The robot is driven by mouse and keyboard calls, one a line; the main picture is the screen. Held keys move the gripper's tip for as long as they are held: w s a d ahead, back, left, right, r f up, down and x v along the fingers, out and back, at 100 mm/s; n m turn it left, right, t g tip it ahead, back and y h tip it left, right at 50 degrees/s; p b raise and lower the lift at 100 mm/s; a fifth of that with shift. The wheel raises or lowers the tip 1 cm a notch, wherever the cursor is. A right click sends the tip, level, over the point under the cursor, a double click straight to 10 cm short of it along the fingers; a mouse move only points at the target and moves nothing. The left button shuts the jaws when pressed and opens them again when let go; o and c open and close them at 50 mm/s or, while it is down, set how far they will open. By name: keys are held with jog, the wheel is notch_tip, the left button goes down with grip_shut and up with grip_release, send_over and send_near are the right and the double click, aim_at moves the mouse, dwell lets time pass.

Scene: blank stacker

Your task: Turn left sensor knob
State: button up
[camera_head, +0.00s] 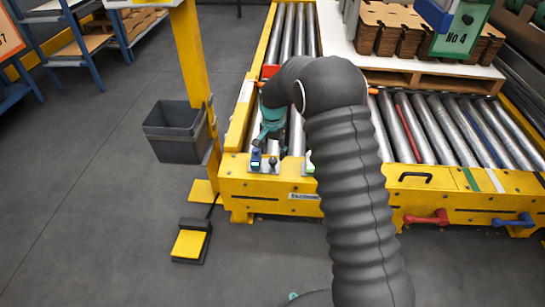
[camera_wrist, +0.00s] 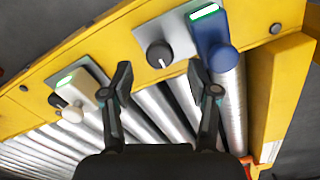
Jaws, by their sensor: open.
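A round black knob (camera_wrist: 159,54) with a white mark sits on a grey plate on the yellow end rail (camera_wrist: 115,45); in the head view the knob (camera_head: 273,163) is small. Beside it is a blue sensor (camera_wrist: 214,42) with a lit green strip; it also shows in the head view (camera_head: 256,160), left of the knob. A white sensor (camera_wrist: 77,92) with a green light is at the left in the wrist view, with a partly hidden dark knob next to it. My gripper (camera_wrist: 161,80) is open and empty, its fingertips spread either side of the black knob in view, apparently short of it.
Metal rollers (camera_head: 298,130) lie behind the rail. A yellow post (camera_head: 190,55) with a grey bin (camera_head: 178,135) stands left, a foot pedal (camera_head: 190,243) below. Red (camera_head: 427,218) and blue (camera_head: 512,220) handles are at right. Stacked brown blanks (camera_head: 385,30) sit on a pallet.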

aim_at(273, 159)
notch_tip(273, 159, up, 8)
jog(key=shift+r, duration=0.25)
dwell(0.5)
jog(key=s+d+f+n, duration=0.2)
jog(key=s+n, duration=0.2)
jog(key=s, duration=0.2)
jog(key=s+d+r+t, duration=0.2)
jog(key=s+d+r, duration=0.3)
jog(key=s, duration=0.5)
jog(key=s+d+r+t+p, duration=0.1)
jog(key=s+d+r, duration=0.5)
jog(key=s+r, duration=0.3)
jog(key=s+d+r+n+t, duration=0.1)
jog(key=s+d+r, duration=0.5)
jog(key=s, duration=0.6)
jog(key=shift+s+d+r+t+p, duration=0.15)
jog(key=shift+s+r+t+p, duration=0.15)
jog(key=shift+r+t, duration=0.5)
